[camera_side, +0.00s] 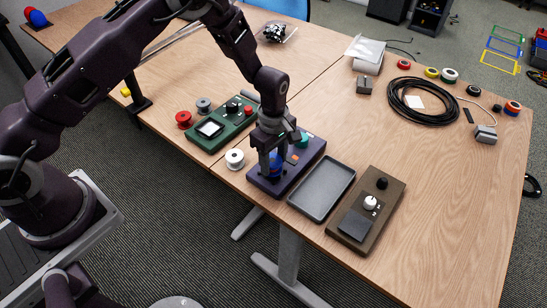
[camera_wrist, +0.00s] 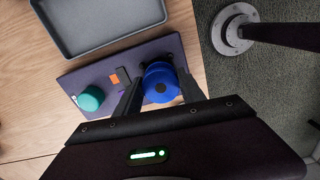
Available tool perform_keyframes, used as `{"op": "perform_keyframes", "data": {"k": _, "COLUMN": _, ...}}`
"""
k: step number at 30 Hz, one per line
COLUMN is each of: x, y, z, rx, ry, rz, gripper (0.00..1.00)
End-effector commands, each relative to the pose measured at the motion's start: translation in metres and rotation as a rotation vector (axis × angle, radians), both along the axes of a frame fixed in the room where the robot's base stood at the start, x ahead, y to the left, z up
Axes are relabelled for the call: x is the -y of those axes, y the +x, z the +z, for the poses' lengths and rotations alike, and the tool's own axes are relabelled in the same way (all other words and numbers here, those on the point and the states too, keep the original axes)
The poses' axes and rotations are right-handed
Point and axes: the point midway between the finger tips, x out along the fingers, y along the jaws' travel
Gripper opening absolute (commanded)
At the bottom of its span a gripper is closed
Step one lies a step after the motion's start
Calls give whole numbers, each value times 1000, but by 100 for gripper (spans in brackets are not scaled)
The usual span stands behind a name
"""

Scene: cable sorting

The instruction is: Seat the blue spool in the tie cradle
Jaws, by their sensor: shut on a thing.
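The blue spool (camera_side: 276,163) is between the fingers of my gripper (camera_side: 271,163), at the near left part of the purple board (camera_side: 262,183). In the wrist view my gripper (camera_wrist: 160,88) is shut on the blue spool (camera_wrist: 160,80), one finger on each side of it. The spool overlaps the right end of the purple board (camera_wrist: 80,75) there. I cannot tell whether it touches the board.
The purple board also bears a teal knob-like piece (camera_wrist: 91,98), an orange square (camera_wrist: 114,78) and a small dark block. A grey tray (camera_side: 321,190) lies beside it, then a brown board (camera_side: 357,228). A green board (camera_side: 211,141) and a white spool (camera_side: 235,159) are on the left.

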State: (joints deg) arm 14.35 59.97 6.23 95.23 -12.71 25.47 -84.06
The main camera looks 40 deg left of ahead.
Motion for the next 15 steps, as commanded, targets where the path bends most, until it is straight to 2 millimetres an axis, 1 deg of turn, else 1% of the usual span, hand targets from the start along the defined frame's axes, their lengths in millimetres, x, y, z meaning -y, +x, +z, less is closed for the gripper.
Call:
{"op": "perform_keyframes", "data": {"k": 9, "x": 0, "y": 0, "z": 0, "rx": 0, "ry": 0, "rz": 0, "gripper": 1}}
{"op": "perform_keyframes", "data": {"k": 15, "x": 0, "y": 0, "z": -7, "rx": -1, "ry": 1, "rz": 0, "gripper": 1}}
